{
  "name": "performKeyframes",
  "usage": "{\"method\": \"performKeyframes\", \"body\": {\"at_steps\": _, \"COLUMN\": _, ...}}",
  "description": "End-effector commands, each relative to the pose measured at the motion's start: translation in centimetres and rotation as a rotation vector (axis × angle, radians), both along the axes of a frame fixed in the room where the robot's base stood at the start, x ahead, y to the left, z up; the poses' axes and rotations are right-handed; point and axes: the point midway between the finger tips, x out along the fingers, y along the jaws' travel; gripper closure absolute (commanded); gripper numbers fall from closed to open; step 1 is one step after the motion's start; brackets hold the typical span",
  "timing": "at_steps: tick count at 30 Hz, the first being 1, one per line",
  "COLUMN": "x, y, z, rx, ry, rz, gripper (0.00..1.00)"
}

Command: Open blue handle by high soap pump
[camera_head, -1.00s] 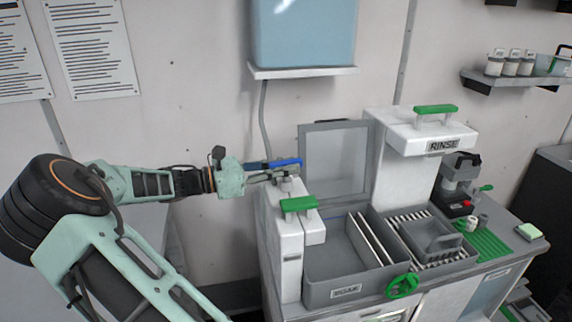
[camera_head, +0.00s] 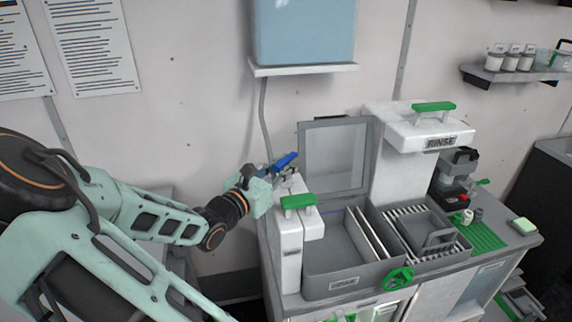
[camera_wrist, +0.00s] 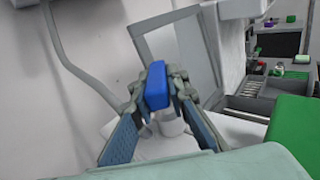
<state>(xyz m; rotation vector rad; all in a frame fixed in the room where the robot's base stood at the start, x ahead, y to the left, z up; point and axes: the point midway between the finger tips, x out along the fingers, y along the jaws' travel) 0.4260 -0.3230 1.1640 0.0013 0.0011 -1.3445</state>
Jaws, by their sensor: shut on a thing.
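The blue handle (camera_head: 286,160) sits on top of the white soap unit at the left of the station. In the wrist view the blue handle (camera_wrist: 156,86) stands end-on between my fingertips. My gripper (camera_head: 275,168) reaches it from the left, and in the wrist view my gripper (camera_wrist: 156,88) has its fingers closed against both sides of the handle. A pale cylindrical post (camera_wrist: 168,122) shows below the handle. The white soap pump column (camera_head: 289,250) with a green handle (camera_head: 298,202) stands just in front.
A grey basin (camera_head: 335,284) lies right of the column, with an upright framed panel (camera_head: 336,158) behind it. A white rinse unit (camera_head: 432,139) stands farther right. A hose (camera_head: 264,115) hangs from a blue tank (camera_head: 303,32).

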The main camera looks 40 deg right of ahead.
Motion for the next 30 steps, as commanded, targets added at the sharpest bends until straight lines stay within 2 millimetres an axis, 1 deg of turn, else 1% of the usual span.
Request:
{"method": "performKeyframes", "body": {"at_steps": 9, "x": -0.03, "y": -0.01, "z": -0.03, "rx": 0.0, "ry": 0.0, "rz": 0.058, "gripper": 1.0}}
{"method": "performKeyframes", "body": {"at_steps": 22, "x": 0.04, "y": -0.01, "z": 0.07, "rx": -0.002, "ry": -0.001, "rz": 0.064, "gripper": 1.0}}
{"method": "performKeyframes", "body": {"at_steps": 23, "x": 0.05, "y": -0.01, "z": 0.08, "rx": -0.002, "ry": -0.001, "rz": 0.064, "gripper": 0.85}}
{"method": "performKeyframes", "body": {"at_steps": 24, "x": 0.05, "y": -0.01, "z": 0.08, "rx": -0.002, "ry": -0.001, "rz": 0.064, "gripper": 0.8}}
{"method": "performKeyframes", "body": {"at_steps": 27, "x": 0.04, "y": -0.01, "z": 0.08, "rx": -0.002, "ry": -0.001, "rz": 0.064, "gripper": 0.69}}
{"method": "performKeyframes", "body": {"at_steps": 30, "x": 0.03, "y": -0.01, "z": 0.07, "rx": -0.002, "ry": -0.001, "rz": 0.064, "gripper": 0.68}}
